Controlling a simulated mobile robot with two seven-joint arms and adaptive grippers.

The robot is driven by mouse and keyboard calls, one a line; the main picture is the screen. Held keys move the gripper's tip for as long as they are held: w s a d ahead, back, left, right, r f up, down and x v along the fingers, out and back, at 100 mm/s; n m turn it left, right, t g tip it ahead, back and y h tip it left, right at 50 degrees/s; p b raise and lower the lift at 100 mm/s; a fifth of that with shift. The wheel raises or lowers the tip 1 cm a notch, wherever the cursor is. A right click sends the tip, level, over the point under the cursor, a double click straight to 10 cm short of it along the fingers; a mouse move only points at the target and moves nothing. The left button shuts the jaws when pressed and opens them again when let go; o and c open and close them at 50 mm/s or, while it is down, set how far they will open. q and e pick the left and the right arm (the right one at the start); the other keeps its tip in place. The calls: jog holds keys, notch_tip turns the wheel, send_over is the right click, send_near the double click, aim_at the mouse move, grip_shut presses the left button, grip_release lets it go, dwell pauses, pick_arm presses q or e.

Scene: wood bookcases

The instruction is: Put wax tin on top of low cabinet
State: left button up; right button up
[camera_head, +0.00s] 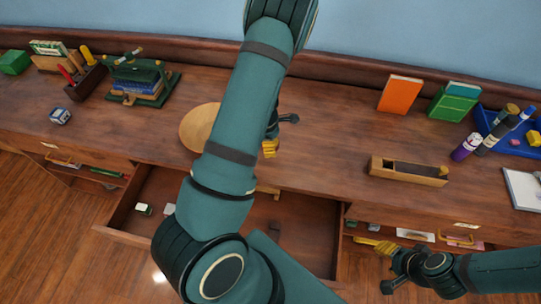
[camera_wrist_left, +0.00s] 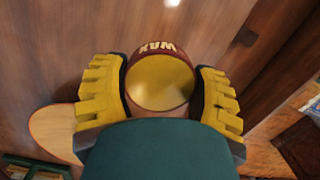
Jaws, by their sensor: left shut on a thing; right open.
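The wax tin (camera_wrist_left: 160,80) has a gold lid and a dark red side marked WAX. My left gripper (camera_wrist_left: 160,95) is shut on it, with a yellow finger on each side. In the head view only a little of my left gripper (camera_head: 270,148) shows past my arm, and the tin is hidden. The low cabinet's brown wooden top (camera_head: 330,130) runs across the head view, below and around the left gripper. I cannot tell whether the tin touches it. My right gripper (camera_head: 384,264) is open and empty in front of the cabinet at the lower right.
A drawer (camera_head: 117,222) stands open below, with small items inside. A round wooden plate (camera_head: 196,127) lies beside my left arm. A wooden block plane (camera_head: 408,171), an orange book (camera_head: 399,94), a green book (camera_head: 453,103) and a blue tray (camera_head: 487,112) stand right. Bare top lies between.

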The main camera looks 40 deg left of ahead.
pick_arm(q)
notch_tip(320, 180, down, 7)
jog(key=shift+w+f+b, duration=0.1)
jog(key=shift+f+b, duration=0.05)
jog(key=shift+b, duration=0.55)
jog(key=shift+f, duration=0.2)
jog(key=o, duration=1.3)
jog(key=shift+r, duration=0.1)
jog(key=shift+r, duration=0.2)
jog(key=r+p, duration=0.1)
jog(key=r, duration=0.3)
jog(key=r+p, duration=0.1)
jog(key=r, duration=0.3)
jog(key=s+a+r, duration=0.1)
jog(key=r, duration=0.3)
jog(key=shift+p, duration=0.4)
